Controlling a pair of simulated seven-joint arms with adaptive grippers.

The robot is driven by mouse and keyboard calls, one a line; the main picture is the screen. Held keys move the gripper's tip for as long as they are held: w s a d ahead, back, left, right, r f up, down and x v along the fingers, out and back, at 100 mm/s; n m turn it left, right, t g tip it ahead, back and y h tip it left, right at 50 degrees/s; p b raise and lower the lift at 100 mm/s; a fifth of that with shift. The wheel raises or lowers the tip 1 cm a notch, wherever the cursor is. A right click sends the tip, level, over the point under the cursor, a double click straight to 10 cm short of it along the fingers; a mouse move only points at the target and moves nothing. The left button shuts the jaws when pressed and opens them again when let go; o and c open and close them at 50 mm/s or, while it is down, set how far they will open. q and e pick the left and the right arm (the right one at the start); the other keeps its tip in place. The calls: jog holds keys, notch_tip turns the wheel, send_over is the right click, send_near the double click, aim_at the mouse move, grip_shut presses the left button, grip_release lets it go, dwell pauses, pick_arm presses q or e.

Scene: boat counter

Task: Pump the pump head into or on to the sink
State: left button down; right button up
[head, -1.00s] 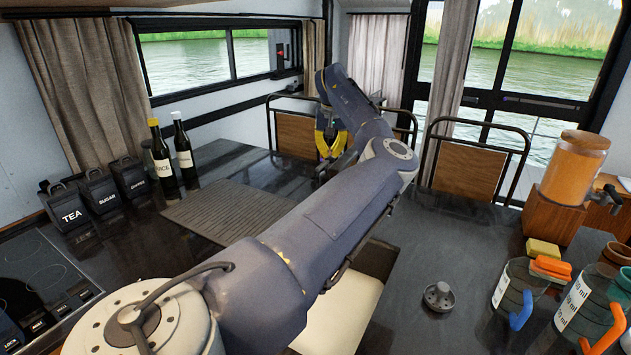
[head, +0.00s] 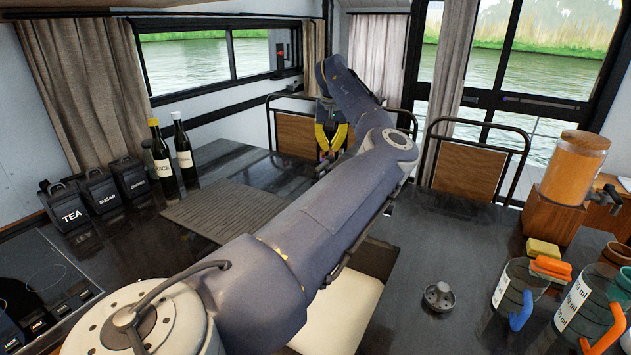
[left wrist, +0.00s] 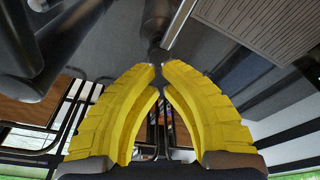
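My left gripper (head: 331,150) hangs at the far end of my left arm, by the far edge of the dark table. In the left wrist view its yellow fingers (left wrist: 158,72) lean together, with a narrow gap at the tips. A dark rounded piece (left wrist: 156,52) shows just past the tips; I cannot tell what it is or whether the fingers touch it. I can make out no pump head or sink for certain. My arm hides part of the table. My right gripper is not in view.
A small dark metal flanged piece (head: 438,297) lies on the table. Jugs (head: 521,290) and an orange-filled dispenser (head: 573,168) stand at right. Bottles (head: 183,150), canisters (head: 100,190) and a grey ribbed mat (head: 225,208) are at left. Chairs (head: 476,172) line the far side.

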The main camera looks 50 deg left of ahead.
aim_at(330, 157)
pick_arm(q)
jog(key=shift+f, duration=0.25)
jog(key=shift+f, duration=2.1)
jog(key=shift+r, duration=2.35)
jog(key=shift+r, duration=3)
